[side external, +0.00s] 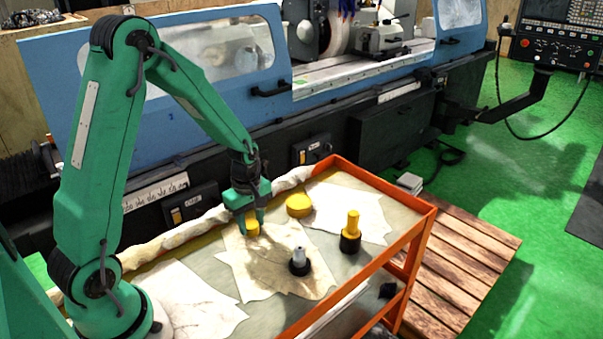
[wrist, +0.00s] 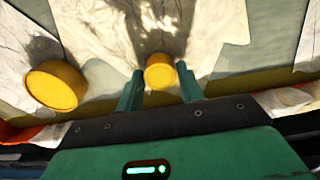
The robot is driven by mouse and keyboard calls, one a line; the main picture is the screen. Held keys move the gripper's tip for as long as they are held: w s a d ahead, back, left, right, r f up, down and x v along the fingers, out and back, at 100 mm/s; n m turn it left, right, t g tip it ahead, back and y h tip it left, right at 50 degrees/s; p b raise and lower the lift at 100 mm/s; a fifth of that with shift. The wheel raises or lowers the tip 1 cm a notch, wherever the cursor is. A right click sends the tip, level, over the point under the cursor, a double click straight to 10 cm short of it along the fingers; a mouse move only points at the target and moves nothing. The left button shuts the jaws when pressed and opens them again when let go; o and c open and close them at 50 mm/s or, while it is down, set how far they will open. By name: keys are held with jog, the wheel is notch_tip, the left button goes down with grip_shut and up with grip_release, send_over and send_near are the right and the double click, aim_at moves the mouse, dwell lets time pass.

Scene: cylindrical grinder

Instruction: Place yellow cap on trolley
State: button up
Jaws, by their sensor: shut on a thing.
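My gripper (side external: 251,219) points down over the back part of the trolley (side external: 372,178), which has an orange frame. It is shut on a small yellow cap (side external: 252,229). In the wrist view the small yellow cap (wrist: 160,75) sits between the two green fingers, with its round end showing. The cap is low over a white sheet (side external: 262,268); I cannot tell whether it touches the sheet. A wider yellow cap (side external: 299,206) lies on the trolley to the right of my gripper. It shows at the left in the wrist view (wrist: 55,86).
A yellow-topped black part (side external: 350,232) and a grey-topped black part (side external: 299,263) stand upright on the trolley. Crumpled cloth (side external: 180,234) lies along the back edge. The blue grinder (side external: 180,90) stands behind. Bare trolley top shows between the sheets.

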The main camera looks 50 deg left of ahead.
aim_at(251, 224)
jog(key=o, duration=0.9)
jog(key=shift+o, duration=0.2)
jog(key=shift+r, duration=0.1)
notch_tip(251, 224, up, 12)
dwell(0.6)
jog(key=s+d+r+m+t, duration=0.2)
jog(key=s+d+r+m, duration=0.3)
jog(key=s+m, duration=0.2)
jog(key=s+d+r+m+t, duration=0.3)
jog(key=s+r+m, duration=0.3)
jog(key=m, duration=0.5)
jog(key=shift+s+d+t, duration=0.3)
jog(key=shift+s+d, duration=0.15)
jog(key=shift+d, duration=0.4)
